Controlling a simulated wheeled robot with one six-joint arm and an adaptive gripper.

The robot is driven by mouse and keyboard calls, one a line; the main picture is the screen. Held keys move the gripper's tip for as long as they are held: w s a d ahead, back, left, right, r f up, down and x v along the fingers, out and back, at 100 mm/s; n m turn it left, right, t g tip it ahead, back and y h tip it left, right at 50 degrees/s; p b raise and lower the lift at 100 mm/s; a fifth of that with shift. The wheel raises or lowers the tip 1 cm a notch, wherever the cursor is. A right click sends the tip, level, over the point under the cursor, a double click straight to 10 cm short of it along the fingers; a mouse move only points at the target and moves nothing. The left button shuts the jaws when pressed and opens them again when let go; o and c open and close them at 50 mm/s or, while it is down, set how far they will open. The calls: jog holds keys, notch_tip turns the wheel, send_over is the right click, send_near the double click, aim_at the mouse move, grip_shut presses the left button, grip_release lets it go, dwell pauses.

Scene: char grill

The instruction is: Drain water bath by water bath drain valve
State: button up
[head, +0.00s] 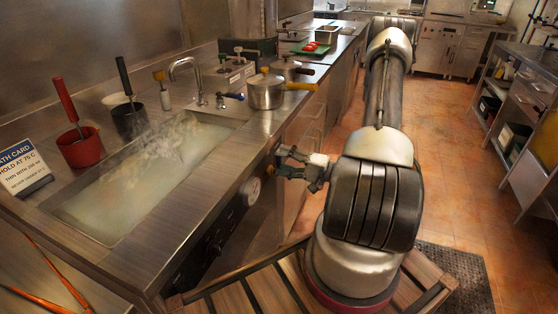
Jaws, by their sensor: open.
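The water bath (112,240) is a long basin sunk in the steel counter. Cloudy, steaming liquid (150,175) stands in it. My gripper (281,162) is at the counter's front face, right of the bath, with its fingers pointing left. It is open, and no object shows clearly between its fingers. A round pale dial (250,191) is on the front panel, just below and left of the gripper. A small yellowish part shows close to the fingertips. I cannot tell whether it is the drain valve or whether the fingers touch it. The drain valve is not clearly identifiable.
A curved tap (186,66) stands behind the bath. A red pot (80,150) and a black pot (129,121) stand at its back left. A lidded pan (265,92) sits on the counter above my gripper. The tiled aisle (470,170) on the right is clear.

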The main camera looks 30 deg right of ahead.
jog(key=v, duration=0.9)
jog(key=shift+s+d, duration=0.25)
jog(key=shift+s, duration=0.1)
jog(key=s+a+r+n+g+h, duration=0.1)
jog(key=s+a+r+n+g, duration=0.3)
jog(key=a+r+g, duration=0.25)
jog(key=s+a+r+n+g, duration=0.4)
jog(key=a+r+g, duration=0.1)
jog(key=r+g, duration=0.3)
jog(key=s+d+r+n+t+h, duration=0.1)
jog(key=s+r+t+h, duration=0.1)
jog(key=r+h, duration=0.3)
jog(key=s+d+r+n+t+h, duration=0.1)
jog(key=s+d+r+t+h, duration=0.1)
jog(key=r+h, duration=0.3)
jog(key=shift+r+t, duration=0.35)
jog(key=shift+r, duration=1.45)
dwell(2.5)
